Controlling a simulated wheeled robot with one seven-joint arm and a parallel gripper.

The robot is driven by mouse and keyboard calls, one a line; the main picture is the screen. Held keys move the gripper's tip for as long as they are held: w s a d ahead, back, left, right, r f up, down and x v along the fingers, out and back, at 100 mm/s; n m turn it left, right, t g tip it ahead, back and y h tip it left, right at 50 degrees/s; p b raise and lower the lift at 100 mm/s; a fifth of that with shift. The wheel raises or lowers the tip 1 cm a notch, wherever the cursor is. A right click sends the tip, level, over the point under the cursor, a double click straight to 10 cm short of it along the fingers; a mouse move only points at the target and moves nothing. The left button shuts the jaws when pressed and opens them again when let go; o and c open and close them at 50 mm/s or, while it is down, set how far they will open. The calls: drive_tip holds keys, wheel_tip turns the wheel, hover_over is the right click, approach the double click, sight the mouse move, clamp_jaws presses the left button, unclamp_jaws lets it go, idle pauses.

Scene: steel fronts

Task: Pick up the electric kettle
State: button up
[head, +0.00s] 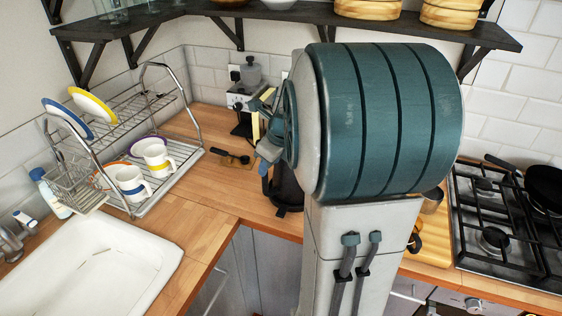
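A dark, rounded object with a black base, probably the electric kettle (288,192), stands on the wooden counter near the inner corner. My large teal and grey arm covers most of it, so its top and handle are hidden. My gripper (268,146) shows only in part, as small teal and grey pieces at the left side of my arm, just above and left of the dark object. Its fingertips cannot be made out clearly. I cannot tell whether it touches the object or whether it is open or shut.
A wire dish rack (128,105) with plates and mugs stands left, beside a white sink (85,262). A small appliance (241,92) stands at the back wall. A dark spoon (235,158) lies on the counter. A gas hob (500,215) is right; a dark shelf (290,13) runs above.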

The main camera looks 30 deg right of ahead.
sight(268, 173)
drive_tip(key=w+f+m+b, duration=0.1)
drive_tip(key=w+f+b, duration=0.1)
drive_tip(key=f+b, duration=0.1)
drive_tip(key=w+d+f+m+b, duration=0.1)
drive_tip(key=w+f+b, duration=0.1)
drive_tip(key=f+b, duration=0.2)
drive_tip(key=w+f+m+b, duration=0.1)
drive_tip(key=w+f+b, duration=0.1)
drive_tip(key=f, duration=0.3)
drive_tip(key=shift+w+d+b, duration=0.25)
drive_tip(key=shift+d+b, duration=0.15)
drive_tip(key=shift+b, duration=0.35)
clamp_jaws()
idle(1.2)
drive_tip(key=shift+w+r, duration=0.1)
drive_tip(key=shift+w, duration=0.05)
